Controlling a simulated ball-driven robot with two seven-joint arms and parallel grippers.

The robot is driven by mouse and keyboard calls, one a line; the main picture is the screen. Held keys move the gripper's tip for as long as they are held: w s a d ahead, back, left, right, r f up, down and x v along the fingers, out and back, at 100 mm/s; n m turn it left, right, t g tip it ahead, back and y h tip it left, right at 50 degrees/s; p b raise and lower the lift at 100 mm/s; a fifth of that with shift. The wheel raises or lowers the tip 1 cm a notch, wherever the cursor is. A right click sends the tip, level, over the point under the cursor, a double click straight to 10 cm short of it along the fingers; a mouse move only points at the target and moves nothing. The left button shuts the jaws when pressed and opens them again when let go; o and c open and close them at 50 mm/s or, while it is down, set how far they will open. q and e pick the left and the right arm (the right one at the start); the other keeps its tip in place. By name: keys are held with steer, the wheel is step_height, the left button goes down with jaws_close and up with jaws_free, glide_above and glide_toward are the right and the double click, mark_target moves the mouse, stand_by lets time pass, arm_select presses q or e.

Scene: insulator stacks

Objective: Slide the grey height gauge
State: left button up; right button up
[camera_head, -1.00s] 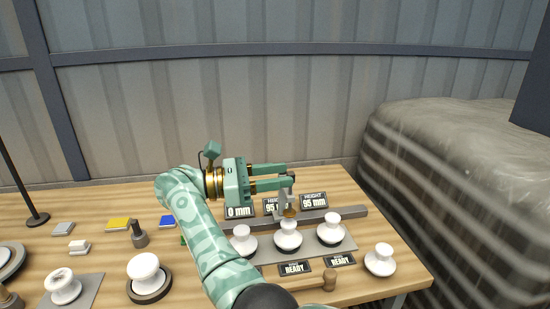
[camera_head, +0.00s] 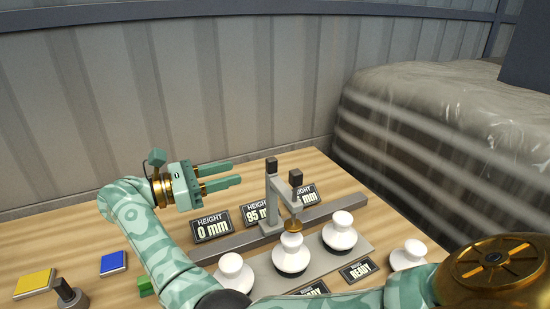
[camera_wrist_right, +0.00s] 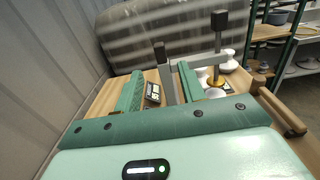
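The grey height gauge (camera_head: 272,200) stands upright on a long grey rail (camera_head: 230,244), with black caps on top. Its arm carries a gold disc (camera_head: 293,226) right over the middle white insulator stack (camera_head: 291,252); I cannot tell whether they touch. Other insulator stacks stand left (camera_head: 233,270) and right (camera_head: 340,231) on the grey plate. My right gripper (camera_head: 236,172) is open and empty, left of the gauge and apart from it, fingers pointing right. In the right wrist view the gauge post (camera_wrist_right: 167,78) shows beyond the open fingers. My left gripper is out of view.
Behind the rail stand height displays, the left reading 0 mm (camera_head: 211,225), the middle (camera_head: 257,211) partly hidden and showing 95. A READY sign (camera_head: 356,270) lies in front. A loose white insulator (camera_head: 408,255) stands at right. A wrapped bulk (camera_head: 440,140) borders the table's right side.

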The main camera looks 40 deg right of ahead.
mark_target(276, 161)
steer(key=p+x, duration=0.2)
steer(key=x, duration=1.1)
steer(key=shift+w, duration=0.1)
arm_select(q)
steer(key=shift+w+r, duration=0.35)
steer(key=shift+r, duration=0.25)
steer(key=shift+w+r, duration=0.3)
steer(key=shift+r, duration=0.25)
arm_select(e)
steer(key=shift+f, duration=0.1)
jaws_close()
